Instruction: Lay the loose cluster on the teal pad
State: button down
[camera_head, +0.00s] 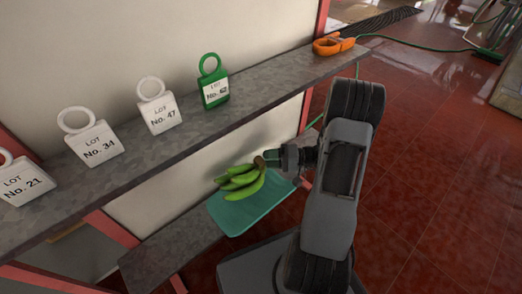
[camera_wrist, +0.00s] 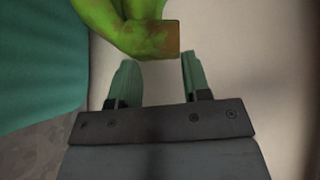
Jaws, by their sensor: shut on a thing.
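The loose cluster is a hand of green bananas (camera_head: 242,181) with a brown cut stem end. In the head view it appears over the back part of the teal pad (camera_head: 240,218), which lies on the lower shelf. My gripper (camera_head: 269,158) is at the stem end, right of the bananas, and is shut on it. In the wrist view the green cluster (camera_wrist: 118,22) is at the top, with its brown end at the tips of my gripper (camera_wrist: 156,62). The teal pad (camera_wrist: 40,65) fills the left. I cannot tell whether the bananas touch the pad.
The grey upper shelf (camera_head: 130,165) runs above, with white lot tags (camera_head: 92,143) and a green tag (camera_head: 215,90) on it. An orange tool (camera_head: 333,45) lies at its right end. The lower shelf (camera_head: 165,255) has bare room left of the pad. Red floor (camera_head: 440,150) is open at right.

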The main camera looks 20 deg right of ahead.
jog(key=shift+w+a+f+b, duration=0.1)
jog(key=shift+w+f+b, duration=0.1)
jog(key=shift+f+b, duration=0.5)
jog(key=shift+w+d+f+b, duration=0.15)
jog(key=shift+f+b, duration=0.4)
jog(key=shift+f, duration=0.35)
jog(key=shift+w+a+f+b, duration=0.2)
jog(key=shift+f+b, duration=0.4)
jog(key=shift+f, duration=0.4)
jog(key=c, duration=0.5)
grip_release()
jog(key=p+v, duration=0.3)
jog(key=v, duration=1.1)
jog(key=shift+p, duration=0.35)
